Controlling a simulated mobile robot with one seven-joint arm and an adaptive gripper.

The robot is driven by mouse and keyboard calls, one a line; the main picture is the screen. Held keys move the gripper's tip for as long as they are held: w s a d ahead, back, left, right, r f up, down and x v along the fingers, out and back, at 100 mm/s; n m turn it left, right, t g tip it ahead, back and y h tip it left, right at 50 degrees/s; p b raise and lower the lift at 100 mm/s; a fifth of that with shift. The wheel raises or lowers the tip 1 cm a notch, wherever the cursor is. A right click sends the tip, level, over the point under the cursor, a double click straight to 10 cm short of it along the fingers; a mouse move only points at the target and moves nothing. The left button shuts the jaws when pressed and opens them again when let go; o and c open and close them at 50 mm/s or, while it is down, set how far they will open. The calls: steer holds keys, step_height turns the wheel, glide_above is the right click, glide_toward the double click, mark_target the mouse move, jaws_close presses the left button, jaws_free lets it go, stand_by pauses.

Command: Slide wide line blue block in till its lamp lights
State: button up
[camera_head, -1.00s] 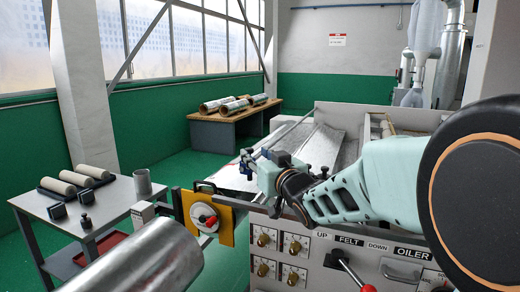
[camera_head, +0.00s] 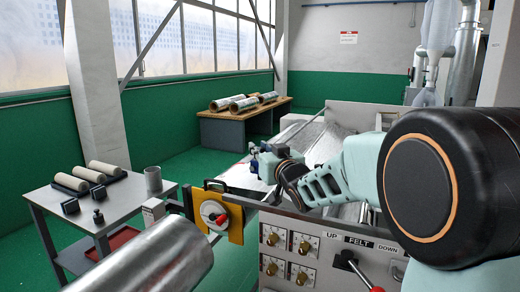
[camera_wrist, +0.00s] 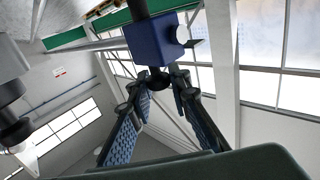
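The blue block (camera_wrist: 152,40) sits on a dark bar near the top of the wrist view. A dark round knob (camera_wrist: 158,81) is on its near side and a small white round part (camera_wrist: 183,34) on its right side; I see no glow there. My gripper (camera_wrist: 160,84) has its two blue-padded fingers apart, one on each side of the knob. I cannot make out contact. In the head view my gripper (camera_head: 262,163) is over the left part of the machine, and the block is too small and covered to tell apart from it.
The machine's front panel (camera_head: 330,245) carries dials and a red-tipped lever. A yellow plate (camera_head: 234,223) with a red handle and a metal roller (camera_head: 150,260) stand at its left. A grey side table (camera_head: 120,205) holds pale rollers and a cup. A wooden bench (camera_head: 240,120) stands behind.

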jaws_close()
steer(key=shift+w+d, duration=0.25)
steer(key=shift+w, duration=0.5)
steer(key=shift+w+d, duration=0.25)
steer(key=shift+w, duration=0.5)
steer(key=o, duration=0.7)
jaws_free()
steer(key=shift+s, duration=0.1)
step_height(320, 180, up, 10)
steer(key=shift+r, duration=0.1)
